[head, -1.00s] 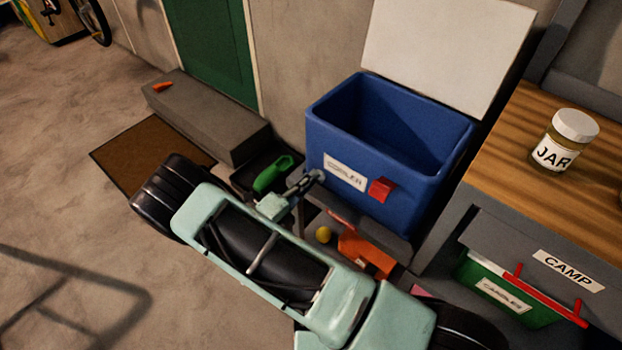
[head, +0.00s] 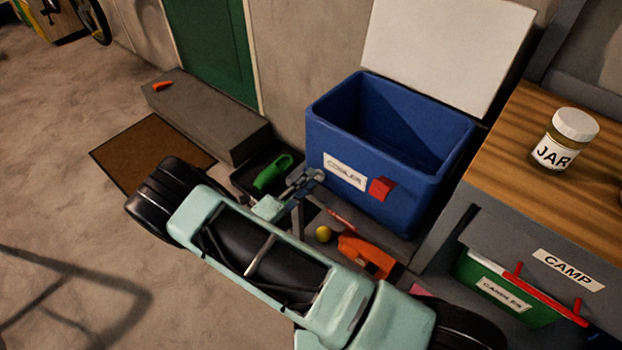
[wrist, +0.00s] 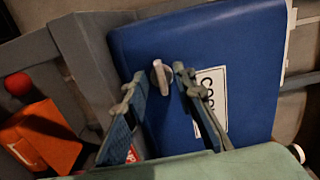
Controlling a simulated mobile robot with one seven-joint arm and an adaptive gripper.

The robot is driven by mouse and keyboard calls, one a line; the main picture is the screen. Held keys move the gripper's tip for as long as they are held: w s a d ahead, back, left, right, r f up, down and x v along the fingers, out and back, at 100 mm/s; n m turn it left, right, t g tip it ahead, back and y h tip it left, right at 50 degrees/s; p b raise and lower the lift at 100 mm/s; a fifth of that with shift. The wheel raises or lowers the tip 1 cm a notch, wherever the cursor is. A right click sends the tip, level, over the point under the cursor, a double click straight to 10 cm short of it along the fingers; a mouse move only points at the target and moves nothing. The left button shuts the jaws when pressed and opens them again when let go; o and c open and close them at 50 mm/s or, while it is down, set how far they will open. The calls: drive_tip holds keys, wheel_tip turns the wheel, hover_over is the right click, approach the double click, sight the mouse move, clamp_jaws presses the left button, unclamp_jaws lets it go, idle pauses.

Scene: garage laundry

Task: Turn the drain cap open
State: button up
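The blue cooler (head: 330,125) stands with its lid open against the wall; it fills much of the wrist view (wrist: 235,50). The drain cap (wrist: 159,72) is a small grey knob with a raised bar on the cooler's blue face, beside the white label. My gripper (wrist: 156,78) is open, with one finger on each side of the cap. A gap shows between each finger and the cap in the wrist view; I cannot tell the depth. In the head view my gripper (head: 311,181) is at the cooler's lower left and hides the cap.
A black tray with a green-handled tool (head: 270,175) is left of my gripper. A wooden-topped bench (head: 530,160) with a jar (head: 566,140) stands right.

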drive_tip(key=v, duration=1)
drive_tip(key=shift+s+a, duration=0.25)
